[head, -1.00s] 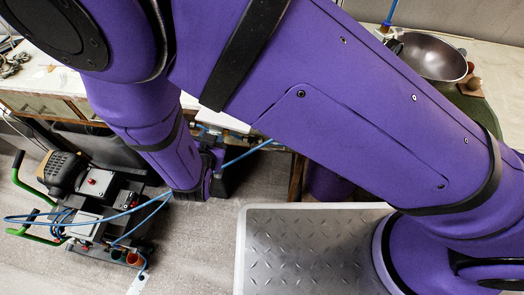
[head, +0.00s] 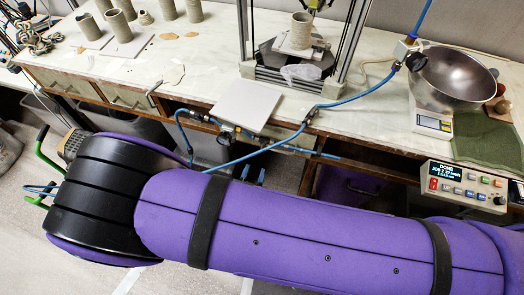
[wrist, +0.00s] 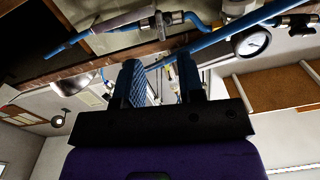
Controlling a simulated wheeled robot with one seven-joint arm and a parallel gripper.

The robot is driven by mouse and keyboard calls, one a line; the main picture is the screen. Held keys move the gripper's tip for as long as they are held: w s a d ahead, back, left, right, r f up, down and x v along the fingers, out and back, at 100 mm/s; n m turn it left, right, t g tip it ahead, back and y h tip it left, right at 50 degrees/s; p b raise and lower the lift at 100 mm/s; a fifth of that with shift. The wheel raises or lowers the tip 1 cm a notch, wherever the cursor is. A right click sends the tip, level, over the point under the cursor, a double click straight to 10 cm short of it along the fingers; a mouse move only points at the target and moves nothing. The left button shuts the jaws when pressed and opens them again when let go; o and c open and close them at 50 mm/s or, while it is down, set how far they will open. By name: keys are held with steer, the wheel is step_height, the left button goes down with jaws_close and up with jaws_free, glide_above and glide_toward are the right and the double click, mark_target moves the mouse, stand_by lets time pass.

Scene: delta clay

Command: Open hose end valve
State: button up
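A blue hose line (head: 262,150) with metal fittings runs along the front edge of the workbench. A small brass-and-silver fitting (head: 310,116) sits on it at the bench edge, and a round gauge (head: 227,132) with a valve body is to its left. Another valve with a black knob (head: 414,61) is by the steel bowl. I cannot tell for sure which one is the hose end valve. The blue fingertips of my gripper (head: 253,174) show just below the hose, apart and empty. In the wrist view my gripper (wrist: 161,82) points up at the hose, gauge (wrist: 253,41) and a silver fitting (wrist: 171,18).
The bench front edge and shelf lie close above my gripper.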

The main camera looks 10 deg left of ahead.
mark_target(262, 149)
steer(key=w, duration=0.7)
steer(key=shift+w+d, duration=0.15)
steer(key=shift+w, duration=0.15)
jaws_close()
